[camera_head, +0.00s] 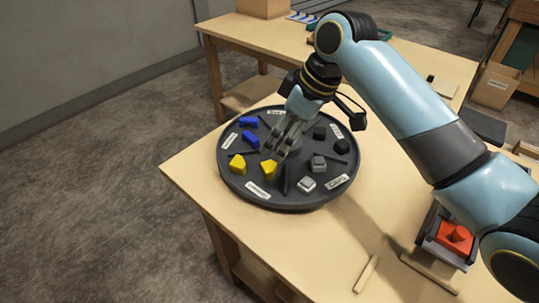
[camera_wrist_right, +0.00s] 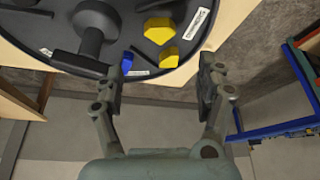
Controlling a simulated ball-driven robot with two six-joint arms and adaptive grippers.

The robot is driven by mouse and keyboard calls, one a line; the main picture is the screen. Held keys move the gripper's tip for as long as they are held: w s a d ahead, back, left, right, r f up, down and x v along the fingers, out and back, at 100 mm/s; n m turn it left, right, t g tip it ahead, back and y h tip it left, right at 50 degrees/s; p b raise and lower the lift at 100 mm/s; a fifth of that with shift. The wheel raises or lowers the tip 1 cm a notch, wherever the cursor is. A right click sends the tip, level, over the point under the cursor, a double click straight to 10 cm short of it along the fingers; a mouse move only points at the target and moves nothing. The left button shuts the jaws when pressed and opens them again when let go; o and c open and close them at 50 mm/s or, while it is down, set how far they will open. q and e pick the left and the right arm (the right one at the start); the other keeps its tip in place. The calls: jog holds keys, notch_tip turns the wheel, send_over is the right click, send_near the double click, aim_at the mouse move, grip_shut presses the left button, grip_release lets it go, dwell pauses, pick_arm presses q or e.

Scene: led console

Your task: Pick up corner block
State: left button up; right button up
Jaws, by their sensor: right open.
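A dark round tray (camera_head: 232,187) with dividers and white labels holds small blocks. Two yellow blocks with angled sides, one at the left (camera_head: 237,164) and one nearer the middle (camera_head: 268,170), sit in its front-left section. I cannot tell for sure which blocks are the corner blocks, since the labels are too small to read. In the right wrist view, the yellow blocks show as a larger one (camera_wrist_right: 158,30) and a smaller one (camera_wrist_right: 167,58). My right gripper (camera_head: 275,150) is open and empty over the tray, close to the yellow blocks. My left gripper is out of view.
Blue blocks (camera_head: 249,138), grey blocks (camera_head: 306,184) and black blocks (camera_head: 341,147) lie in other tray sections. A central post (camera_wrist_right: 92,40) stands up from the tray. A red-topped device (camera_head: 455,238) is at the right of the wooden table (camera_head: 330,235).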

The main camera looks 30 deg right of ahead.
aim_at(271, 165)
jog(key=x, duration=0.3)
jog(key=shift+s+a+f, duration=0.1)
jog(key=shift+a+f, duration=0.2)
jog(key=shift+a, duration=0.05)
jog(key=shift+d+f, duration=0.1)
jog(key=shift+f, duration=0.2)
jog(key=f, duration=0.4)
jog(key=shift+w+f, duration=0.25)
jog(key=shift+w, duration=0.15)
jog(key=shift+w+f, duration=0.1)
jog(key=shift+f, duration=0.15)
jog(key=c, duration=0.4)
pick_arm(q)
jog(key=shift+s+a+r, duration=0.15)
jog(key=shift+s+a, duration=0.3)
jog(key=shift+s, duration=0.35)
pick_arm(e)
jog(key=c, duration=0.6)
jog(key=shift+o, duration=0.2)
jog(key=shift+r, duration=0.1)
